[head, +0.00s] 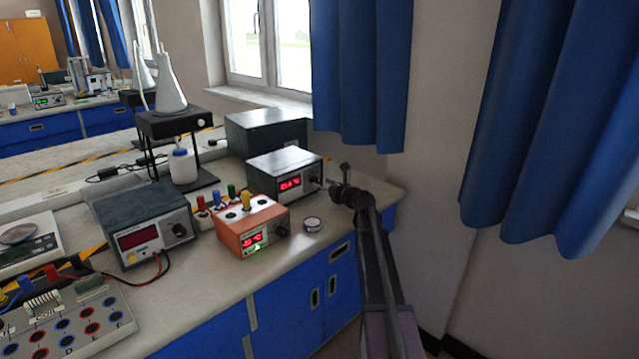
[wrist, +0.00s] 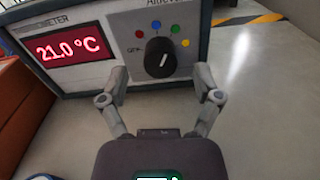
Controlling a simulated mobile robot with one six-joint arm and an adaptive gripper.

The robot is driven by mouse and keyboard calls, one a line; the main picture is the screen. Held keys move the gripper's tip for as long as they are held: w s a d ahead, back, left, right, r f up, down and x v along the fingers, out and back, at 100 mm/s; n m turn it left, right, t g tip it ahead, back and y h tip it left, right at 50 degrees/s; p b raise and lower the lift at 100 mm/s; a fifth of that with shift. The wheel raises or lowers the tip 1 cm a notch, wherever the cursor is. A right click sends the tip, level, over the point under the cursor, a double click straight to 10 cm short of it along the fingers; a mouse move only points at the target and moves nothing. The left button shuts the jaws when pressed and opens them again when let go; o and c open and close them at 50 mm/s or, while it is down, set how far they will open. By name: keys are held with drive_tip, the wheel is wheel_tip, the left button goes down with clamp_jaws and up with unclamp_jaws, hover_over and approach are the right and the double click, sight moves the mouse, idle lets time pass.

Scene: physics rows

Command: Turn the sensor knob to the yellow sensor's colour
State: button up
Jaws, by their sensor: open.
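The thermometer box (head: 262,172) stands on the bench; its red display (wrist: 70,48) reads 21.0 °C in the wrist view. Its black sensor knob (wrist: 158,59) has a white pointer mark, tilted slightly right of straight up. Red, blue, green and yellow (wrist: 186,43) dots arc over the knob from left to right, yellow at far right. My gripper (wrist: 158,84) is open, its fingers apart just in front of and below the knob, with no clear contact. In the head view my gripper (head: 331,187) is at the box's right front. A yellow-topped piece (head: 246,200) stands on the orange box.
The orange box (head: 265,222) with a lit display stands left of the thermometer. Red, green and blue-topped pieces stand around it. A grey meter (head: 145,225) is further left. A striped tape lies behind the box in the wrist view.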

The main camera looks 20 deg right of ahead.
drive_tip(key=shift+x, duration=0.95)
clamp_jaws()
